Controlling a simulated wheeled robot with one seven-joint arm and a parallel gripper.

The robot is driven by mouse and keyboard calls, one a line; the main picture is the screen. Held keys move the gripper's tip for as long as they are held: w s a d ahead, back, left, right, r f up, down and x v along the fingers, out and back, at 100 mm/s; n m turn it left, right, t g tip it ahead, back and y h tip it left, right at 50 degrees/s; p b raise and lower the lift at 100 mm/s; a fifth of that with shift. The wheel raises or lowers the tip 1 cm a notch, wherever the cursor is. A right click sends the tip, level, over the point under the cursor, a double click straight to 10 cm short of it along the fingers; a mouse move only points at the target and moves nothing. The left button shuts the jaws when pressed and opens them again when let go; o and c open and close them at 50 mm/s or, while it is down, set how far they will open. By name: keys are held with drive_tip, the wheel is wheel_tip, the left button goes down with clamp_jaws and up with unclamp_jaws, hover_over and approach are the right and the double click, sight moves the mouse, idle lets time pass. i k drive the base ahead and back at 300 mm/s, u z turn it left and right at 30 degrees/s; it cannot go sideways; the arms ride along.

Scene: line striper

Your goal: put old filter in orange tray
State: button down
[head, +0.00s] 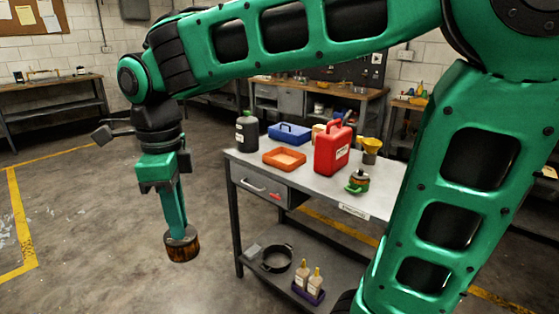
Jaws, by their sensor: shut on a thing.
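My gripper (177,230) hangs at the left, pointing down, shut on a short brown and grey cylinder that looks like the old filter (182,248). The filter is held in the air over the open floor, left of the workbench and apart from it. The far side of the filter and the exact finger contact are hidden.
Floor at left is clear.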

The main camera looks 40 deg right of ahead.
sight(284, 159)
drive_tip(key=u, duration=0.05)
drive_tip(key=i, duration=1.6)
drive_tip(key=z, duration=1.6)
